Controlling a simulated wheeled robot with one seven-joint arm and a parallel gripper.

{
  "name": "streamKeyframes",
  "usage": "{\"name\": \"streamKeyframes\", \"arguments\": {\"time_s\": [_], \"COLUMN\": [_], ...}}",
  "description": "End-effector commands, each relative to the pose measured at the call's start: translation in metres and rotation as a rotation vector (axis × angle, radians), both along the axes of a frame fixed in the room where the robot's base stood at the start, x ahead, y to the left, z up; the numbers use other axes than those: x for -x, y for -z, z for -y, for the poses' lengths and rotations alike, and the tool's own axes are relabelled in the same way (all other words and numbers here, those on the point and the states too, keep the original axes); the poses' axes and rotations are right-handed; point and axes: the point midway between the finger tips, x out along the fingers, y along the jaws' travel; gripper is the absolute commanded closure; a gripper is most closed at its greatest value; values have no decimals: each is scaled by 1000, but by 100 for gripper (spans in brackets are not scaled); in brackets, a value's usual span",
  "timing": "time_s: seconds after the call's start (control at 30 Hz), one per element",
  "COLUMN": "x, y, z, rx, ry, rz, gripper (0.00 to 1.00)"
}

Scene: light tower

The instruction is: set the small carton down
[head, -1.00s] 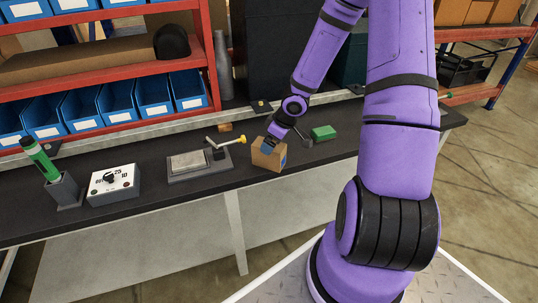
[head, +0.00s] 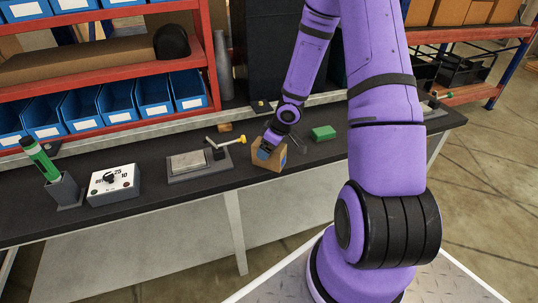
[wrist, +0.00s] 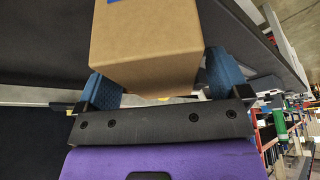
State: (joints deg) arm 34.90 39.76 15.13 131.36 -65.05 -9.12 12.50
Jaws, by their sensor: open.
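The small carton (head: 267,157) is a brown cardboard box with a blue patch, on the dark bench top (head: 215,192) near its front edge. It appears to rest on the bench. My gripper (head: 267,150) is open at the carton, with its blue fingers on either side of it. In the wrist view the carton (wrist: 145,45) fills the upper middle, between the fingers of my gripper (wrist: 163,85). A narrow gap shows by the right finger; contact at the left finger is unclear.
A clamp fixture with a yellow-tipped handle (head: 198,162) stands left of the carton, and a green block (head: 323,133) lies to its right. A grey dial box (head: 113,185) and a green cylinder in a holder (head: 42,162) are farther left. Blue bins (head: 112,102) stand behind.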

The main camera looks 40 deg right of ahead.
Motion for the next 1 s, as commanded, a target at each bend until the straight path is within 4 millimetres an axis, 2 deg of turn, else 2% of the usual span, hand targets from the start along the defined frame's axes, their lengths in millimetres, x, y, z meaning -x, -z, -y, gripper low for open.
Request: {"name": "streamKeyframes", "arguments": {"time_s": [0.7, 0.93, 1.0], "x": [0, 0, 0], "y": [5, 5, 5], "z": [0, 0, 0], "rx": [0, 0, 0], "ry": [0, 0, 0], "rz": [0, 0, 0], "gripper": [6, 59, 68]}}
